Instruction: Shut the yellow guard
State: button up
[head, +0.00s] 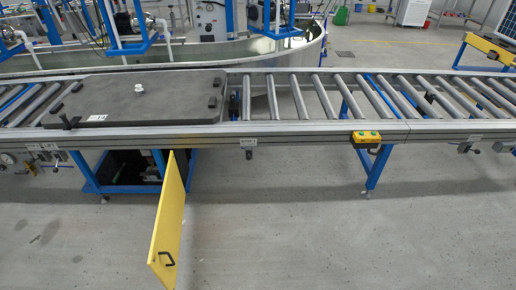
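The yellow guard (170,225) is a flat yellow panel standing swung out below the conveyor, at the left of the head view. It hangs open toward me, with its far edge near the blue frame under the conveyor. A dark handle (162,259) sits low on its near end. Behind it, the opening (128,168) under the conveyor is uncovered and dark inside. I cannot make out what is in there. My gripper is not in this view.
A roller conveyor (300,132) runs across the view, with a dark plate (150,100) on its left part. A yellow control box (366,137) is on its front rail. Blue legs (376,168) stand below. The grey floor (300,235) right of the guard is clear.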

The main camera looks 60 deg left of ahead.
aim_at(163, 259)
jog(key=u, duration=0.15)
jog(key=k, duration=0.1)
jog(key=u, duration=2.95)
jog(key=i, duration=1)
jog(key=u, duration=0.05)
jog(key=k, duration=0.5)
jog(key=u, duration=0.55)
jog(key=i, duration=0.5)
jog(key=z, duration=0.3)
